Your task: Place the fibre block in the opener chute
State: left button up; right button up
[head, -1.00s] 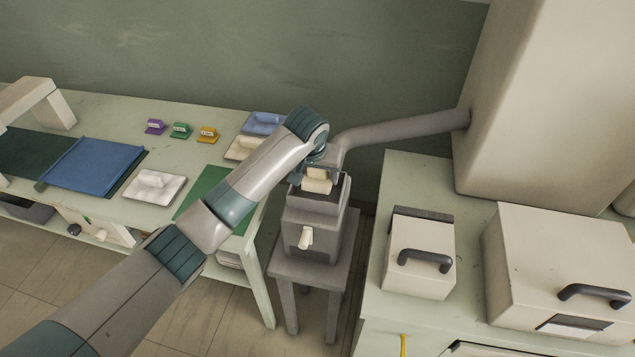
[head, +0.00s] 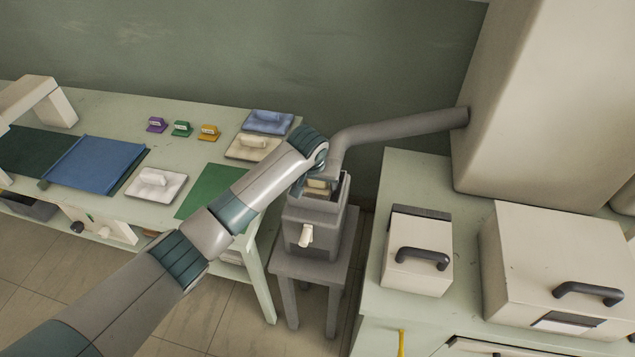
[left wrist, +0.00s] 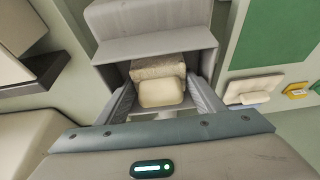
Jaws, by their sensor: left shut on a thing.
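My left gripper (head: 318,183) is shut on the cream fibre block (head: 317,187) at the mouth of the grey opener chute (head: 313,216). In the left wrist view the fibre block (left wrist: 160,93) is between the two fingers of the gripper (left wrist: 162,100). A rougher beige face (left wrist: 158,68) shows just behind it; I cannot tell if that is the same block. The block is low between the chute's side walls, and its underside is hidden. The chute stands on a grey stool. My right gripper is not in view.
A grey pipe (head: 400,128) runs from the chute to a tall beige housing (head: 510,100). The left bench (head: 100,100) holds pale pads, coloured blocks and a blue sheet (head: 95,164). Lidded boxes with dark handles (head: 418,278) stand on the right bench. A pale lever (head: 306,236) juts from the chute's front.

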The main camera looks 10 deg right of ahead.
pick_arm(q)
jog(key=o, duration=0.8)
jog(key=shift+r, duration=0.15)
jog(key=b+v, duration=0.3)
jog(key=v, duration=0.9)
